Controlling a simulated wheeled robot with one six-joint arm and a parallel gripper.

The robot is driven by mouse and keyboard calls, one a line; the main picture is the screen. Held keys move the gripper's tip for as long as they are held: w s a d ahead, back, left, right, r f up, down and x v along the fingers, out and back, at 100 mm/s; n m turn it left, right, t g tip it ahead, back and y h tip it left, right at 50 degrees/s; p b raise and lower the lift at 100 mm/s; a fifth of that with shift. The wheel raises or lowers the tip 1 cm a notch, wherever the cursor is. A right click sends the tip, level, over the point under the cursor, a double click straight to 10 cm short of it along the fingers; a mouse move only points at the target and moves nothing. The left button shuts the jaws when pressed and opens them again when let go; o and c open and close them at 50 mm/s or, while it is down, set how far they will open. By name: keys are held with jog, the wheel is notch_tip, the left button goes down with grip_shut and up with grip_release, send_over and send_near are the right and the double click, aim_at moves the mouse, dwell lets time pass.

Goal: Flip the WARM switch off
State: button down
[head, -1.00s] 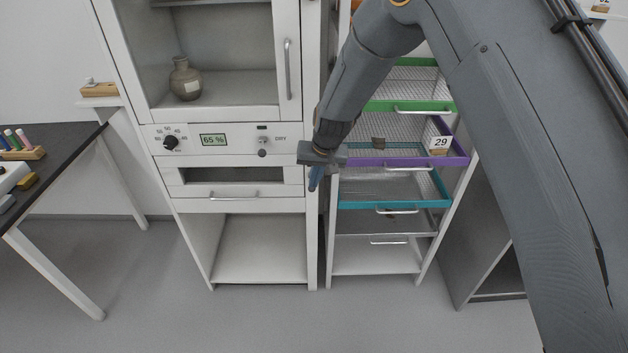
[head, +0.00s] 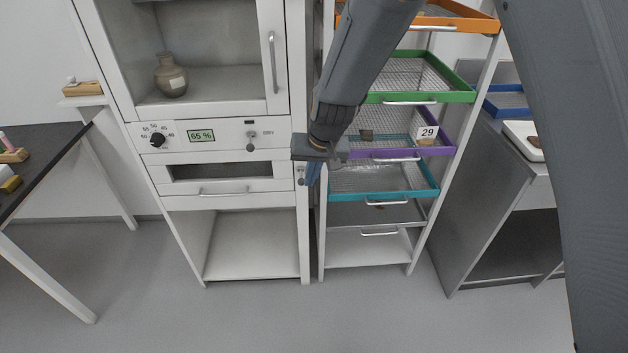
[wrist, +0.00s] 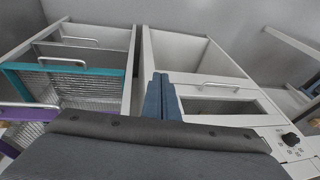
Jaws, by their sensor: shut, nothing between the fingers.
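No label reading WARM can be made out. A small toggle switch (head: 252,138) with a tiny label beside it is on the white cabinet's control panel (head: 226,133) in the head view. The panel also bears a black dial (head: 158,140) and a green display (head: 201,135) reading 65 %. My gripper (head: 312,175) is shut and empty, its blue fingers pointing down by the cabinet's right edge, right of and lower than the toggle in the picture. In the wrist view the fingers (wrist: 160,97) are together; the dial (wrist: 290,139) shows, but the toggle is not visible.
A rack of coloured mesh trays (head: 432,194) stands close to the right of the cabinet. A drawer with a handle (head: 224,192) lies under the panel. A vase (head: 171,77) stands inside the cabinet. A dark table (head: 45,158) is at left; open floor lies in front.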

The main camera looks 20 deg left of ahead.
jog(key=shift+s+d+r, duration=0.35)
jog(key=shift+s+r, duration=0.1)
jog(key=shift+s, duration=0.1)
jog(key=shift+s+d+r, duration=0.35)
jog(key=shift+s+r, duration=0.1)
jog(key=shift+s, duration=0.1)
jog(key=s+d+r+m+h, duration=0.1)
jog(key=d+r, duration=0.1)
jog(key=d, duration=0.7)
jog(key=s+d+r+m+h, duration=0.1)
jog(key=d+r, duration=0.1)
jog(key=d, duration=0.8)
jog(key=s+d+r+m+g+h, duration=0.1)
jog(key=s+d+r+m, duration=0.1)
jog(key=s+d, duration=1.1)
jog(key=d, duration=0.4)
jog(key=shift+s+d, duration=0.15)
